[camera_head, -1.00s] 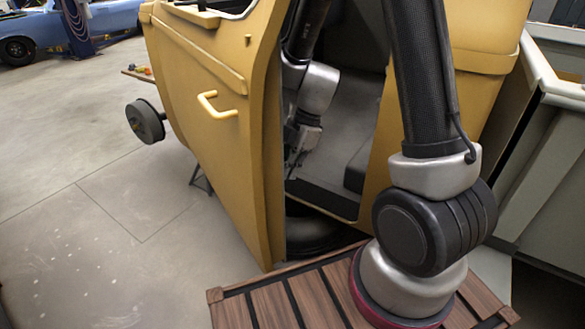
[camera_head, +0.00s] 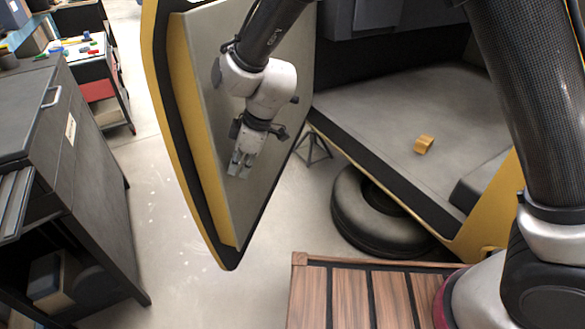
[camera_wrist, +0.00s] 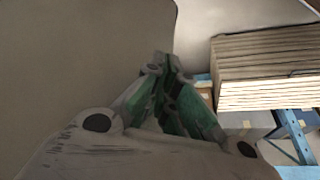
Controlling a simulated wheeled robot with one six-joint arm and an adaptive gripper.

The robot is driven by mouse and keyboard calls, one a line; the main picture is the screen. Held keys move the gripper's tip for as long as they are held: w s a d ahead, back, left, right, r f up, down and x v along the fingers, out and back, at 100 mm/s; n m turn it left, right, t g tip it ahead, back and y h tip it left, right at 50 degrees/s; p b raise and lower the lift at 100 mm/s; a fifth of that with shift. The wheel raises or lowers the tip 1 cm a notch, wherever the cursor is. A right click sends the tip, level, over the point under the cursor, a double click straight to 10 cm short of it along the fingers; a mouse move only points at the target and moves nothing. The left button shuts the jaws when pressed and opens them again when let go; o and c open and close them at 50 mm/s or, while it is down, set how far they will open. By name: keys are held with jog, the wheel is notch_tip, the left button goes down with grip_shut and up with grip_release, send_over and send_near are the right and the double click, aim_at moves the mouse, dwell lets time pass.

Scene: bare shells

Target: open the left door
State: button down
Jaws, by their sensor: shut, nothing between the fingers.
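The left door (camera_head: 215,160) is yellow at its edge with a grey inner panel, and it stands swung wide from the yellow vehicle shell (camera_head: 487,215). My gripper (camera_head: 239,172) is in front of the door's inner face, pointing down, with its fingers shut and empty. In the wrist view the fingers (camera_wrist: 165,75) come together beside a plain beige-grey surface that fills the left side. I cannot tell whether the gripper touches the panel. The door's outer handle is hidden from this side.
A dark cabinet (camera_head: 75,150) stands at the left, with a gap of floor before the door. A tyre (camera_head: 375,218) lies under the shell's sill. A small orange block (camera_head: 424,145) lies on the vehicle floor. Stacked boards (camera_wrist: 265,70) show in the wrist view.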

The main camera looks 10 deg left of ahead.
jog(key=w+a+m, duration=0.1)
jog(key=w+a, duration=0.1)
jog(key=a, duration=1.2)
jog(key=shift+w+a+m+t, duration=0.2)
jog(key=shift+a+m+t, duration=0.1)
jog(key=shift+t, duration=0.1)
jog(key=shift+d, duration=0.15)
